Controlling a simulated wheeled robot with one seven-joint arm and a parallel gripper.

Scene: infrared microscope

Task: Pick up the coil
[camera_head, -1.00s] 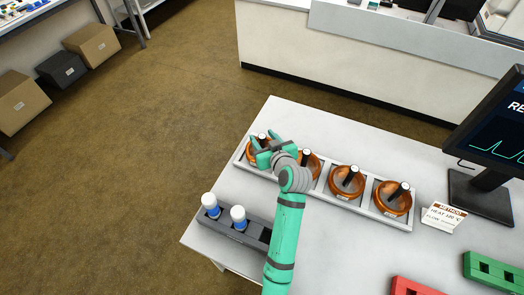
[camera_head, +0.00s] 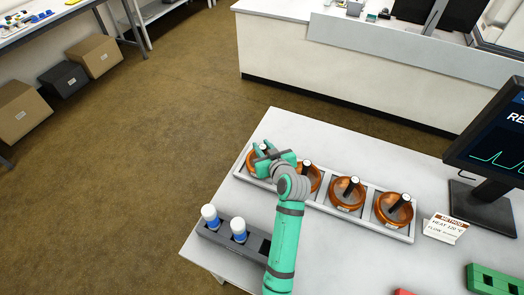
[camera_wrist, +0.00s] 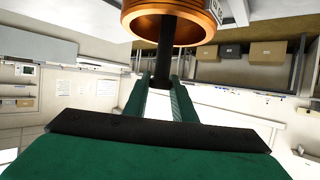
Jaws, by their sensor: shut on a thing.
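The coil (camera_head: 252,168) is a round copper-orange ring with an upright dark post with a light top, at the left end of a light-coloured tray (camera_head: 322,204). My gripper (camera_head: 264,152) is above it with its fingers shut on the post. In the wrist view the copper coil (camera_wrist: 172,22) fills the top edge, and its black post (camera_wrist: 165,60) runs down between my green fingers (camera_wrist: 163,92). My gripper hides part of the coil in the head view, and I cannot tell whether its base touches the tray.
Three similar coils (camera_head: 347,193) stand in the tray to the right. A dark grey rack (camera_head: 232,248) with two white-capped blue vials stands in front. A method card (camera_head: 445,228), a monitor (camera_head: 490,150) and a green block (camera_head: 492,280) are at the right. The table behind the tray is clear.

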